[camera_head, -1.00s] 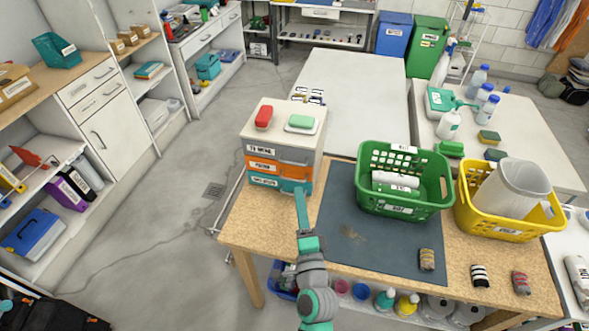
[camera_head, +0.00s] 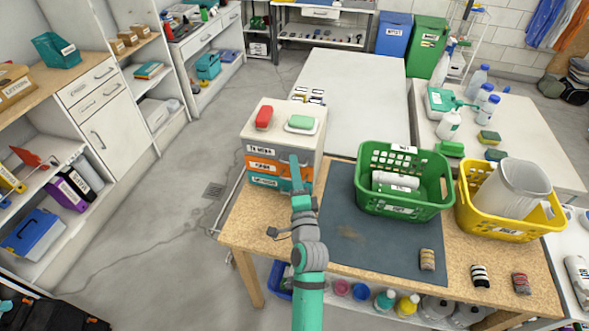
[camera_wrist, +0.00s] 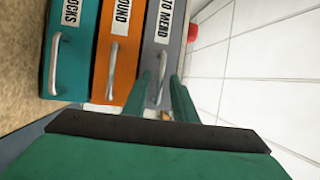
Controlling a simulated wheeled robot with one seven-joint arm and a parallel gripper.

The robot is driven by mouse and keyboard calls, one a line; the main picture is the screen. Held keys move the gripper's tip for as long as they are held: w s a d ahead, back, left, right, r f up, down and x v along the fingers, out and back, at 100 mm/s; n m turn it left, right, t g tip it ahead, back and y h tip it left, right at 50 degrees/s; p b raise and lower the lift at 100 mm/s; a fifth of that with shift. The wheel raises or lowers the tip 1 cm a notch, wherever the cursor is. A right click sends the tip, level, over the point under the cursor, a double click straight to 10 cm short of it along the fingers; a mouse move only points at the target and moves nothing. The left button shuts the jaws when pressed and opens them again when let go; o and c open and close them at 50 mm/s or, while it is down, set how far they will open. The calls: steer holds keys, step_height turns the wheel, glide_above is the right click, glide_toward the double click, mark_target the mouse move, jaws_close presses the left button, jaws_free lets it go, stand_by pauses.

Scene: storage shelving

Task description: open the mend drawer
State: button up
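A small three-drawer cabinet stands at the left end of the workbench. Its top drawer (camera_head: 260,149) is grey and labelled "TO MEND"; it looks closed. This grey drawer (camera_wrist: 165,45) shows sideways in the wrist view, with a metal bar handle (camera_wrist: 162,80). The orange drawer (camera_wrist: 117,60) and teal drawer (camera_wrist: 73,60) are beside it there and also look closed. My gripper (camera_head: 296,162) is in front of the cabinet's right part. In the wrist view my gripper (camera_wrist: 160,77) is open, its two green fingers on either side of the grey drawer's handle. Contact cannot be told.
A red item (camera_head: 264,117) and a green sponge (camera_head: 301,122) on a dish lie on the cabinet top. A green basket (camera_head: 405,207) and a yellow basket (camera_head: 500,226) stand to the right on the bench. The dark mat (camera_head: 370,250) is mostly clear.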

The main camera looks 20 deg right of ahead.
jaws_close()
stand_by(1.2)
steer(key=shift+s, duration=0.1)
